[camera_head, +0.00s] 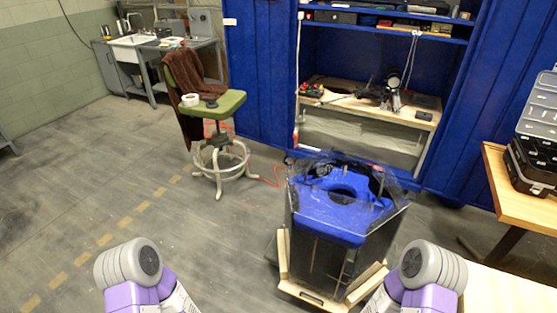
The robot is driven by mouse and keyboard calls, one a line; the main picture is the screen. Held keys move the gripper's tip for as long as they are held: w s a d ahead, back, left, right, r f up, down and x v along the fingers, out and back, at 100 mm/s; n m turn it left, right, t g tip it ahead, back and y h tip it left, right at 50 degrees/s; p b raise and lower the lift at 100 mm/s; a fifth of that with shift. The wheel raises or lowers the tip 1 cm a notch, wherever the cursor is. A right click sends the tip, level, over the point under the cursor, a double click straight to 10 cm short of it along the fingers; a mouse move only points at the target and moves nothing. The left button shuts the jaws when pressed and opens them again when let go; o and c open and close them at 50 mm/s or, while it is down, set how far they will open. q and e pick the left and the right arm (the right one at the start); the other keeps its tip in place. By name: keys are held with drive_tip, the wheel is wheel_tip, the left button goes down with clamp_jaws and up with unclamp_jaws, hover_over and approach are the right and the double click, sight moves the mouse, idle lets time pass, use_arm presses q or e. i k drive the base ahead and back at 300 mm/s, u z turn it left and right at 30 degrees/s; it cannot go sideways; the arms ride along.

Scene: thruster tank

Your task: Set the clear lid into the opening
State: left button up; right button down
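A tank with dark clear walls (318,256) stands on the floor right of centre, in a wooden base frame (302,293). Inside its top is a blue panel (325,212) with a rounded opening at its middle. Clear, reflective material shows around the tank's top, but I cannot tell whether any of it is the clear lid. I cannot pick out a separate lid. Only purple and grey parts of my arms show, at the bottom left and bottom right of the tank. Neither gripper's fingers are in view.
A green stool (222,106) with a white roll (190,100) on its seat stands back left. A wooden workbench (370,112) is behind the tank in a blue recess. A table (528,208) with a dark case (532,165) is at right. Floor left of the tank is open.

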sight(349, 174)
drive_tip(key=u, duration=1)
drive_tip(key=i, duration=2.95)
drive_tip(key=z, duration=1.05)
